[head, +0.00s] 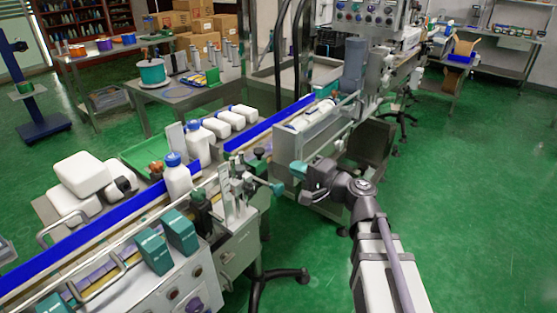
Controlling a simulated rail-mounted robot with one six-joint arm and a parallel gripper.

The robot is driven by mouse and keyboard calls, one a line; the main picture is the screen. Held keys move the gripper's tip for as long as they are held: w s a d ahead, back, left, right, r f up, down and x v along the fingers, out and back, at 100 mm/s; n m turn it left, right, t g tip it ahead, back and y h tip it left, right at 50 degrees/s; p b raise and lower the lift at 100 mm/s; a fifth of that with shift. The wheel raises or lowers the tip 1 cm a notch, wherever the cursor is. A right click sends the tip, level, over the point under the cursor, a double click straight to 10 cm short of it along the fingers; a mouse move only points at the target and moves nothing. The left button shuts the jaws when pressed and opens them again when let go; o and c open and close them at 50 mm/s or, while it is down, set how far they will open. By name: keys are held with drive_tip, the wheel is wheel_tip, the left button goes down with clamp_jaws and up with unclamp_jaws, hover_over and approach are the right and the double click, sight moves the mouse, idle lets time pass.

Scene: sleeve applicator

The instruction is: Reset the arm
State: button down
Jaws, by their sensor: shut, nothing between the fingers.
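My arm rises from the bottom right of the head view, and its end reaches left over the gap beside the conveyor line. My gripper (306,196) is small in the picture and hangs near the front of the grey machine housing. It is shut, and no object shows in it. Its fingertips are hard to make out. A white bottle with a blue cap (178,180) stands upright on the conveyor (80,250), well to the left of my gripper and apart from it.
Several white bottles (216,127) lie behind the blue guide rail (272,124). Two teal sensor boxes (153,250) sit on the conveyor's front side. A teal knob (277,188) sticks out near my gripper. The green floor (480,200) at right is clear.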

drive_tip(key=s+d+f+n+g+h, duration=0.45)
drive_tip(key=s+f+g+h, duration=0.2)
drive_tip(key=f, duration=0.25)
drive_tip(key=s+d+f+n+g+h, duration=0.3)
drive_tip(key=s+d+f+g+h, duration=0.25)
drive_tip(key=s+f+h, duration=0.2)
wheel_tip(320, 180, up, 15)
drive_tip(key=p, duration=1.5)
drive_tip(key=shift+s+a+p, duration=0.3)
drive_tip(key=shift+s+p, duration=0.05)
drive_tip(key=shift+s, duration=0.05)
